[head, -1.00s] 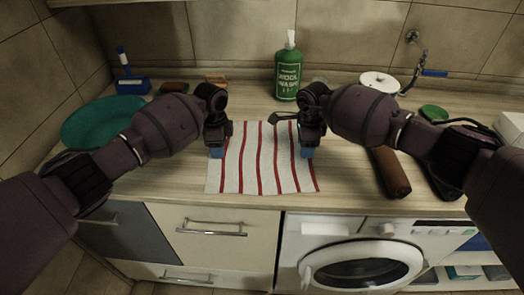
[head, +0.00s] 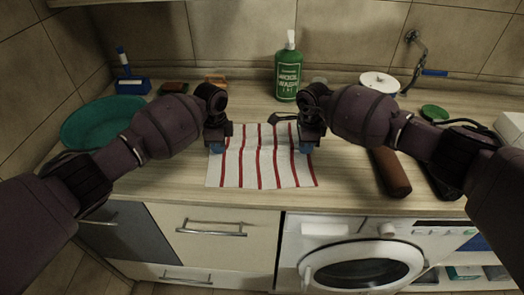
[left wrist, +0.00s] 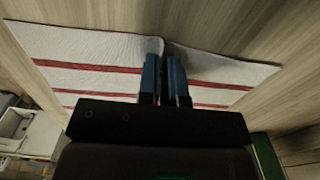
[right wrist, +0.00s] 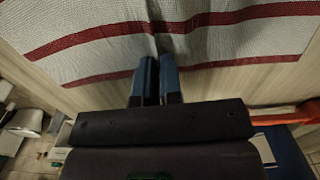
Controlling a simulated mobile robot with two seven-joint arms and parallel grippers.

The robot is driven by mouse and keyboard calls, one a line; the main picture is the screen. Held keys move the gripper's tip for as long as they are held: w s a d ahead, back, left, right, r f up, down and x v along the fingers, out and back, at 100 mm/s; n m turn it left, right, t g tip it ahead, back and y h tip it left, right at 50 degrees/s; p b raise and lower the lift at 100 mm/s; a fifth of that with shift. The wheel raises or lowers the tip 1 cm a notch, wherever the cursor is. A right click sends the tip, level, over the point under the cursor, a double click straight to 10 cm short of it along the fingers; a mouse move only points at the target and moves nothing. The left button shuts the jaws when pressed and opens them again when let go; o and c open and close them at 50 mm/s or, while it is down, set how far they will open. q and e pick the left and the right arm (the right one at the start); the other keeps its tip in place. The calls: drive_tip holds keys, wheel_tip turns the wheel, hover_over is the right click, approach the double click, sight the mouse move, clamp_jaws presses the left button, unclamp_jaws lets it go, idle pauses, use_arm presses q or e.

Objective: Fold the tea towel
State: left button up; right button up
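The tea towel (head: 260,170), white with red stripes, lies on the wooden worktop in the middle of the head view. Its far part between my grippers is a little rumpled. My left gripper (head: 217,148) is at the towel's left edge, and my right gripper (head: 304,147) is at its right edge. In the left wrist view the blue fingers (left wrist: 165,80) are close together with the towel (left wrist: 90,50) pinched into a crease between them. In the right wrist view the blue fingers (right wrist: 155,80) are close together on the towel (right wrist: 100,40), with a crease running from them.
A green bottle (head: 287,75) stands behind the towel. A teal dish (head: 98,122) is at the left, and a brown cylindrical object (head: 391,172) lies to the right. The worktop's front edge is just below the towel, above a drawer (head: 215,230) and a washing machine (head: 360,260).

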use_arm(q)
drive_tip(key=shift+f, duration=0.1)
clamp_jaws()
use_arm(e)
clamp_jaws()
